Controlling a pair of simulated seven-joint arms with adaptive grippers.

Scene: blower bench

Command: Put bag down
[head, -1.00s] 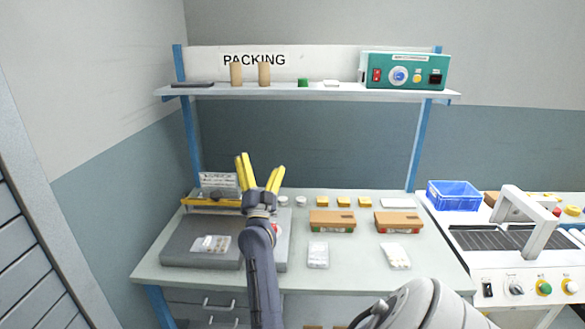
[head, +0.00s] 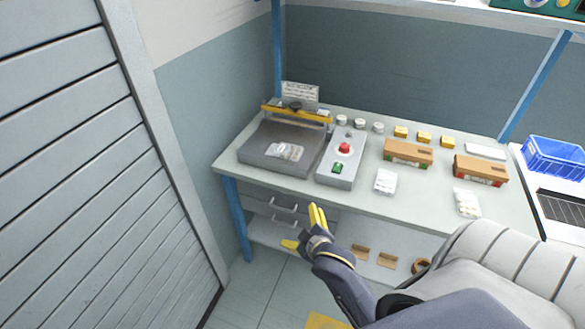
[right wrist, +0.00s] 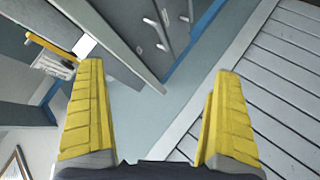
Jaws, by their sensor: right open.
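A clear bag with pale pieces in it (head: 287,151) lies flat on the grey plate of the sealing machine (head: 262,160). Two similar bags lie on the bench, one near the middle (head: 386,181) and one further right (head: 467,202). My right gripper (head: 302,228) is in front of the bench's front edge, apart from every bag. In the right wrist view its yellow fingers (right wrist: 160,75) are wide apart with nothing between them. My left gripper is not in view.
A control box (head: 342,165) with red and green buttons stands right of the sealing plate. Two brown cartons (head: 408,151) (head: 480,168) and a blue crate (head: 555,157) are further right. A slatted grey shutter (head: 75,170) fills the left side. Drawers (head: 285,212) hang under the bench.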

